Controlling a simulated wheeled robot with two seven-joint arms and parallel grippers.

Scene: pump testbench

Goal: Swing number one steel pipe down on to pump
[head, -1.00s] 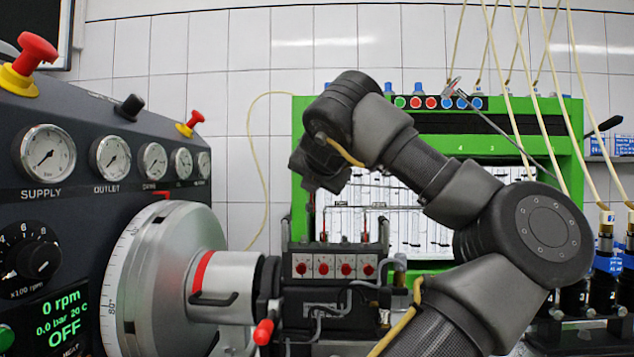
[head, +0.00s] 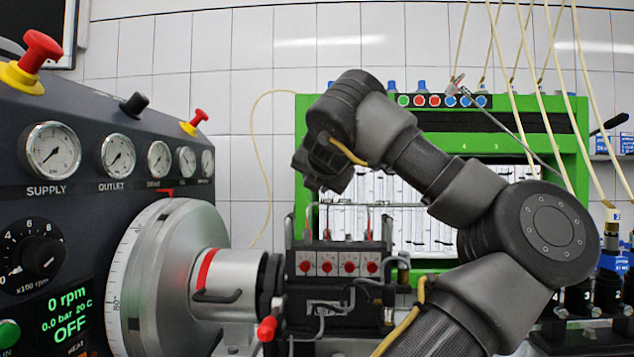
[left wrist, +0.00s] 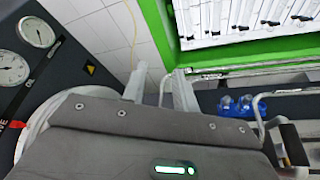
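The pump (head: 335,290) is a dark block with several red knobs, low in the middle of the head view. Thin bent steel pipes (head: 345,206) stand above it; I cannot read which is number one. A bent steel pipe (left wrist: 262,108) also shows at the right of the left wrist view. My right gripper is not seen.
A control panel (head: 75,215) with gauges and a large metal drum (head: 160,270) stand at the left. A green frame (head: 560,120) stands behind the pump. Yellowish hoses (head: 560,110) and a thin slanting rod (head: 505,128) cross at the right.

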